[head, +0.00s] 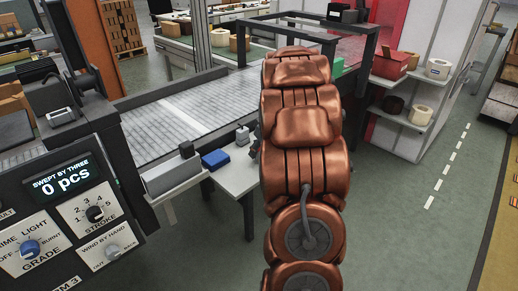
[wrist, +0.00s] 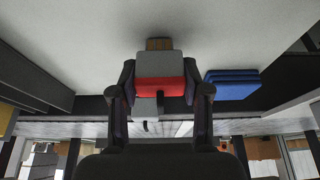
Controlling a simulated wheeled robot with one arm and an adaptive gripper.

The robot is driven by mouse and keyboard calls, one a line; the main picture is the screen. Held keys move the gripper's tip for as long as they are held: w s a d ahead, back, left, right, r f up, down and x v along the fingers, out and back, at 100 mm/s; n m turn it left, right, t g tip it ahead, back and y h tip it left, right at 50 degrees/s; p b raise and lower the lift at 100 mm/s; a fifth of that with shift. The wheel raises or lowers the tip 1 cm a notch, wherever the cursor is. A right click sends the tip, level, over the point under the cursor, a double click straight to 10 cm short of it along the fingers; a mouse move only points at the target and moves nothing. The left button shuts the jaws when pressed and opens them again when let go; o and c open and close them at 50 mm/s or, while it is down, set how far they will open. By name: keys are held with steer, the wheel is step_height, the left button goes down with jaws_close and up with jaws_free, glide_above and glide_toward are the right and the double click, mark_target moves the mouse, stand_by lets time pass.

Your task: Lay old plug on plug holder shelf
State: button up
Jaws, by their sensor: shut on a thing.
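A small block with a grey part and a red band, likely the old plug (wrist: 160,84), sits between the two fingers of my gripper (wrist: 159,88) in the wrist view. The fingers are shut on it, one on each side. A brown piece (wrist: 158,44) shows just past the grey part; I cannot tell whether it touches it. In the head view my arm hides the gripper and the held block. A pale shelf or table top (head: 236,172) lies left of my arm; I cannot tell whether it is the plug holder shelf.
A blue block (head: 215,158) lies on the pale top and also shows in the wrist view (wrist: 231,84). A small grey block (head: 242,135) stands near my arm. A conveyor (head: 185,115) runs behind, and a control panel (head: 62,205) fills the left.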

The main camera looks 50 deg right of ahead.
steer(key=shift+f, duration=0.1)
steer(key=o, duration=1.3)
